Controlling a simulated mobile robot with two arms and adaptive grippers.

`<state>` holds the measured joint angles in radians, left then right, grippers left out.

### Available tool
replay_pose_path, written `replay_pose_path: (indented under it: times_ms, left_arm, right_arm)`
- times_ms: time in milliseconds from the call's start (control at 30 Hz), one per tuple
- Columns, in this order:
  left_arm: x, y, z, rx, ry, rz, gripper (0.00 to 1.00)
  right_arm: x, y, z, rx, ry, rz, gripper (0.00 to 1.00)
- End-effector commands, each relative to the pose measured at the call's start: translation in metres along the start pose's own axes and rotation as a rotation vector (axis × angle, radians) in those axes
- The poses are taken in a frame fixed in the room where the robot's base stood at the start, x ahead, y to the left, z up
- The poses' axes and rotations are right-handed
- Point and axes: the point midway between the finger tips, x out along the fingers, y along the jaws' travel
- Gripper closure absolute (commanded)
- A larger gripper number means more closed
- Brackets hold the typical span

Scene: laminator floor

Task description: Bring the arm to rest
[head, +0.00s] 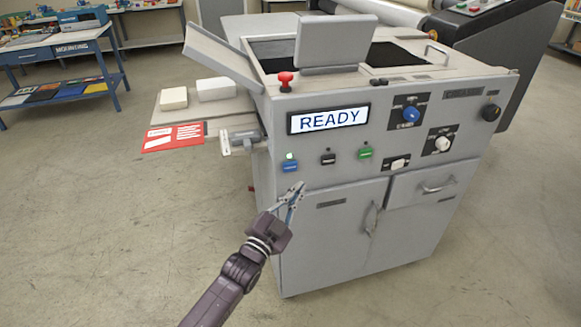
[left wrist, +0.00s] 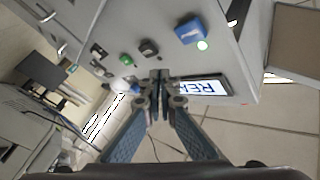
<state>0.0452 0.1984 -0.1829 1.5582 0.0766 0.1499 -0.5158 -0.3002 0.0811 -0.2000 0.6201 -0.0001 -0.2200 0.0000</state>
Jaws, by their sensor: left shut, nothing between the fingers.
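My left arm reaches in from the bottom of the head view. Its gripper (head: 295,190) is in front of the grey laminator (head: 330,230), just below the blue button (head: 290,166). In the left wrist view the fingers (left wrist: 158,78) are shut with nothing between them. The machine's display (head: 328,118) reads READY. My right gripper is in neither view.
A side shelf (head: 220,110) at left holds white blocks and a red sheet (head: 172,138). A blue workbench (head: 60,45) stands far left. Floor at left is clear.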

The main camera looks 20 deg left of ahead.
Motion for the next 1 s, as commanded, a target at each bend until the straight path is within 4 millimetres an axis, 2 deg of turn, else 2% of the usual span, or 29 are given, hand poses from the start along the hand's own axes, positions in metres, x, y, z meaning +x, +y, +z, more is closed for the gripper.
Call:
replay_pose_path:
  times_ms: [267,367,467,567,700,767,867,1000]
  left_arm:
    - [-0.001,0.002,0.003,-0.002,-0.005,0.003,1.0]
    - [-0.006,0.014,0.021,-0.017,-0.043,0.024,1.0]
    - [-0.023,0.042,0.061,-0.053,-0.134,0.071,1.0]
    - [-0.053,0.081,0.115,-0.106,-0.261,0.133,1.0]
    - [-0.111,0.137,0.187,-0.182,-0.451,0.217,1.0]
    - [-0.141,0.16,0.215,-0.212,-0.534,0.251,1.0]
    - [-0.196,0.196,0.255,-0.26,-0.67,0.302,1.0]
    - [-0.283,0.241,0.301,-0.32,-0.863,0.367,1.0]
  right_arm:
    - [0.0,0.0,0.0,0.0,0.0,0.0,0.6]
    - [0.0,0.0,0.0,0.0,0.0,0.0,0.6]
    - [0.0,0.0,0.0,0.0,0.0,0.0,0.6]
    - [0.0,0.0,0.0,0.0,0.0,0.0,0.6]
    - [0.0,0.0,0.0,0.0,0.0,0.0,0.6]
    - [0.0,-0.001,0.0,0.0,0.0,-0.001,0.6]
    - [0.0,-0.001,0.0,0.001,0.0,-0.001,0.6]
    - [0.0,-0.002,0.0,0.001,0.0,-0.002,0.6]
